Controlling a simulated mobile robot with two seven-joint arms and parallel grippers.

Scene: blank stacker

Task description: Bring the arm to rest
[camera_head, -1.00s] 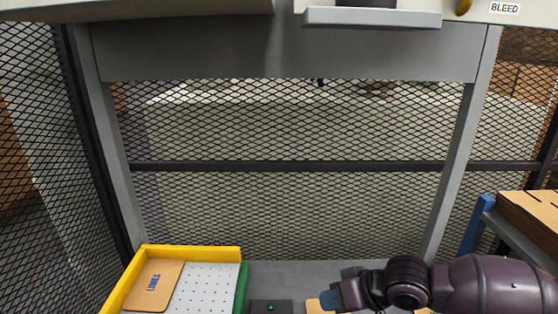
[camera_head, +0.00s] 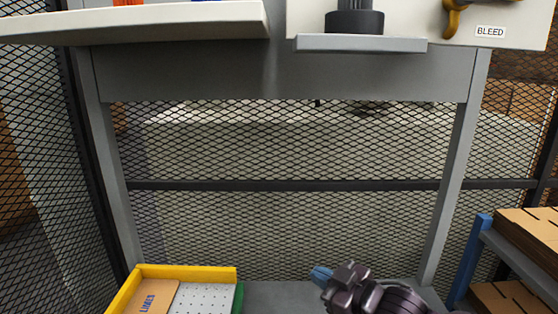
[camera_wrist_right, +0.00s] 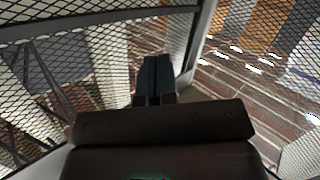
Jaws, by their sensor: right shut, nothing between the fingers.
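My right gripper (camera_head: 321,274) shows at the bottom of the head view, right of centre, with its blue-grey fingertips pointing up and to the left. It is raised in front of the grey surface and holds nothing. In the right wrist view, its two dark fingers (camera_wrist_right: 154,80) lie side by side, shut and empty, with mesh and a brown floor beyond them. My left gripper is not in view.
A yellow-edged tray (camera_head: 187,272) holding a tan "LINERS"-like board (camera_head: 150,298) stands at the lower left. Cardboard sheets (camera_head: 530,240) lie on a blue-posted rack at the right. A mesh fence (camera_head: 290,225) closes the back. A grey shelf (camera_head: 360,44) juts out above.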

